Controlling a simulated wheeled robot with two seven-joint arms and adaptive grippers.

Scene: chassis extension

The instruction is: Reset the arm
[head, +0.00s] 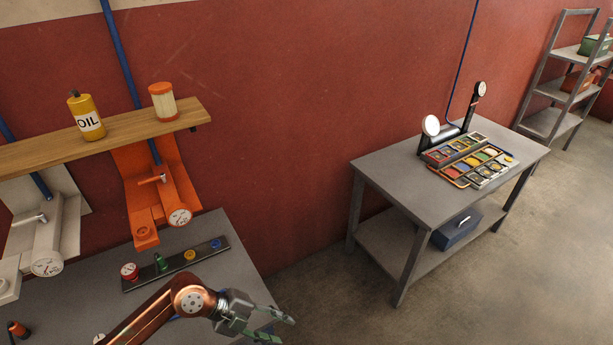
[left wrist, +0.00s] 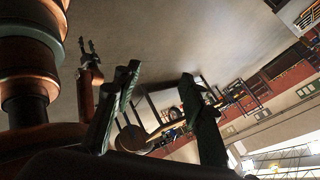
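My left gripper (head: 280,326) hangs in the air at the bottom centre of the head view, past the right edge of the near bench. Its copper arm comes in from the lower left. In the left wrist view its two dark fingers (left wrist: 163,100) stand wide apart with nothing between them. My right gripper (left wrist: 88,46) shows small at the upper left of the left wrist view, on a copper link. Its fingers look parted and empty. It is outside the head view.
The near bench (head: 75,315) holds a dark strip (head: 175,264) with coloured knobs. An orange gauge fixture (head: 150,185) stands below a wooden shelf (head: 105,138) with an oil bottle (head: 87,116). A grey table (head: 400,181) with a parts tray stands right. Floor between is clear.

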